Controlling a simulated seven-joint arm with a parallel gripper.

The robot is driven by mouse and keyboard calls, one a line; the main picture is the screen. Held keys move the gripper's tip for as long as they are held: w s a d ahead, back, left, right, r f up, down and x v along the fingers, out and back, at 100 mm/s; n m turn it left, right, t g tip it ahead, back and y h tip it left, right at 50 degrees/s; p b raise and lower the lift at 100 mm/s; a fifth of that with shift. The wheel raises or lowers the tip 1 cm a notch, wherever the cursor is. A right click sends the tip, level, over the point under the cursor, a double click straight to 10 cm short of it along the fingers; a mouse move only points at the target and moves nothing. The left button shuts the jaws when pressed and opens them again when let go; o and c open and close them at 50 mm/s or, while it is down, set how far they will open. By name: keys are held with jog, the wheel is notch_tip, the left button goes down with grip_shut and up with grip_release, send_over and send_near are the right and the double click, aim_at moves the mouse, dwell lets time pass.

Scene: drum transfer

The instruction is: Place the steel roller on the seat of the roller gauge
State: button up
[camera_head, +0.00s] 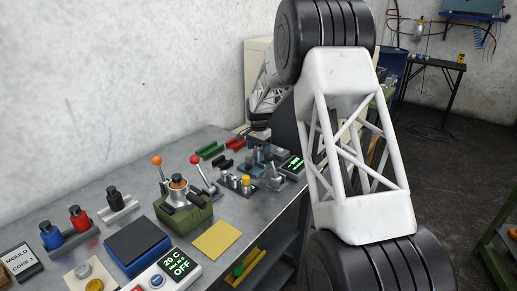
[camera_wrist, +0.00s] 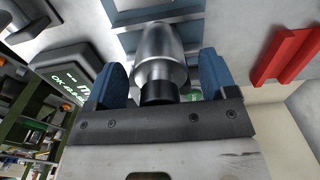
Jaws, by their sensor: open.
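In the wrist view, the two blue fingers of my gripper (camera_wrist: 162,62) stand apart, one on each side of a steel roller (camera_wrist: 160,45). The roller is shiny, with a dark end (camera_wrist: 157,92) toward the gripper. A narrow gap shows beside the roller, so it is not clamped. Blue-grey metal parts (camera_wrist: 150,16), apparently of the roller gauge, lie just beyond it. I cannot tell whether the roller rests fully on the seat. A display box with green text (camera_wrist: 72,82) is at the left; its start reads like "OK". In the head view, this display (camera_head: 293,163) stands by the blue parts (camera_head: 257,153).
A red angled block (camera_wrist: 287,55) lies right of my gripper. In the head view, red (camera_head: 231,142) and green (camera_head: 211,149) blocks lie behind.

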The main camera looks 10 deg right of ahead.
jog(key=shift+r, duration=0.15)
notch_tip(320, 180, up, 12)
jog(key=shift+f, duration=0.1)
dwell(0.5)
dwell(0.6)
